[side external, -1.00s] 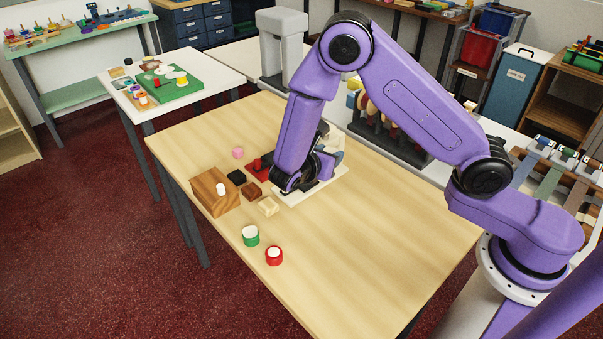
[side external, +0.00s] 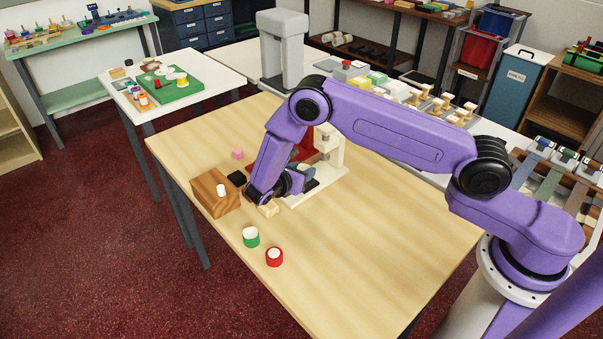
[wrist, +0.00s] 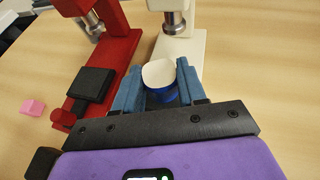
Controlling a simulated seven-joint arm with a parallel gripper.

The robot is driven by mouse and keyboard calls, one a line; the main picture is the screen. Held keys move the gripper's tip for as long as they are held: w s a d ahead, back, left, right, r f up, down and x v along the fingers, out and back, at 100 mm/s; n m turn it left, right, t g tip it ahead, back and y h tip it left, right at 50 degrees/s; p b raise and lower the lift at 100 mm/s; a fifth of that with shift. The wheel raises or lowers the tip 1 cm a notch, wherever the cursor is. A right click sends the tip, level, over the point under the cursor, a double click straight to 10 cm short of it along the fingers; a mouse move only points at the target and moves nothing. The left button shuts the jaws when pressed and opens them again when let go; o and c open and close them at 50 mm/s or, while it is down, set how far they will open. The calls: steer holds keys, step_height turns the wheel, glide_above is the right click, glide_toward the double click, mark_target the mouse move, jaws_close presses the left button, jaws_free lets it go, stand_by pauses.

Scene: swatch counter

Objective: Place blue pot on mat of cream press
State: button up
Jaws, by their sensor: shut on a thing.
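The blue pot (wrist: 168,94) has a white top and sits between the blue-grey fingers of my gripper (wrist: 160,84), which is shut on it. The pot looks close to upright. The cream press (wrist: 183,48) stands just beyond it, its metal plunger (wrist: 174,24) above and behind the pot. In the side view the cream press (side external: 330,156) stands near the table's middle, with my gripper (side external: 302,180) low at its front. A dark pad (side external: 313,185) shows on its base there.
The red press (wrist: 118,52) with its black pad (wrist: 90,82) stands left of the cream one. A green pot (side external: 251,238) and red pot (side external: 275,258) stand nearer the front.

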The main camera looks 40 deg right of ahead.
steer(key=shift+f, duration=0.45)
steer(key=shift+f, duration=0.15)
steer(key=o, duration=1)
steer(key=shift+o, duration=0.2)
steer(key=shift+a+r, duration=0.1)
steer(key=shift+r, duration=0.15)
steer(key=v, duration=1.1)
steer(key=shift+s+a+r, duration=0.15)
steer(key=shift+s+a, duration=0.05)
steer(key=shift+a, duration=0.15)
